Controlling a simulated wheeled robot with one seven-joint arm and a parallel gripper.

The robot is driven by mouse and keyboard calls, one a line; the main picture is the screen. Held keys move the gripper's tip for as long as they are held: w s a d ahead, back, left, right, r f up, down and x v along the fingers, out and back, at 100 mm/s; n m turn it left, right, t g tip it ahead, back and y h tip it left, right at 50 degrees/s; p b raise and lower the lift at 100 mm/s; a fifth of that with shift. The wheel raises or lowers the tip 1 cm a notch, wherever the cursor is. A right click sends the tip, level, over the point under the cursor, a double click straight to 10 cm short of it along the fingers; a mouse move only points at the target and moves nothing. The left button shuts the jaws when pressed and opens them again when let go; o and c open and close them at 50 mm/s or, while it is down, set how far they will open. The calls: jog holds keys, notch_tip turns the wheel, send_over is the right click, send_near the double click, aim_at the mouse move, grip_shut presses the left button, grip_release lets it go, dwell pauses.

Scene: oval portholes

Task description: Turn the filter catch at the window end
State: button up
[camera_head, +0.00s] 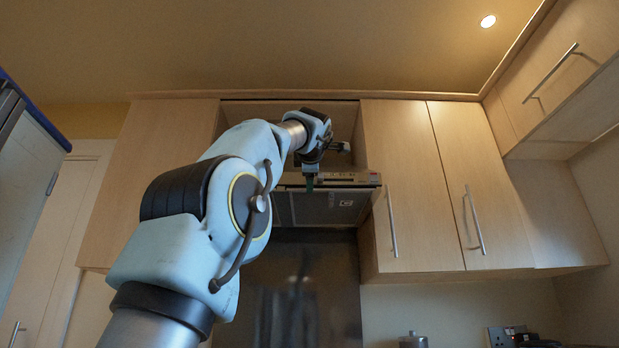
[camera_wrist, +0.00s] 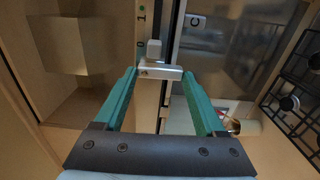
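The range hood (camera_head: 330,180) is set between the wall cabinets, with its dark filter panel (camera_head: 345,208) on the underside. In the wrist view a small silver catch (camera_wrist: 160,71), a bar with a pale block (camera_wrist: 154,50) behind it, lies between my green fingertips, on a strip marked "I" and "0". My gripper (camera_wrist: 160,74) is open with one finger on each side of the catch; I cannot tell whether either finger touches it. In the head view my gripper (camera_head: 309,182) is at the hood's front underside, and my arm hides the hood's left part.
Wooden wall cabinets (camera_head: 415,180) with long bar handles flank the hood on the right. A dark splashback (camera_head: 310,285) is below. The wrist view shows a gas hob (camera_wrist: 295,100) lower right. A metal canister (camera_head: 412,341) stands at the bottom. The room below the hood is free.

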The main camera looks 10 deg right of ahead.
jog(key=o, duration=0.4)
jog(key=shift+o, duration=0.2)
jog(key=s+a+b, duration=0.2)
jog(key=s+b, duration=0.2)
jog(key=s, duration=0.6)
jog(key=shift+s, duration=0.3)
jog(key=shift+s, duration=0.1)
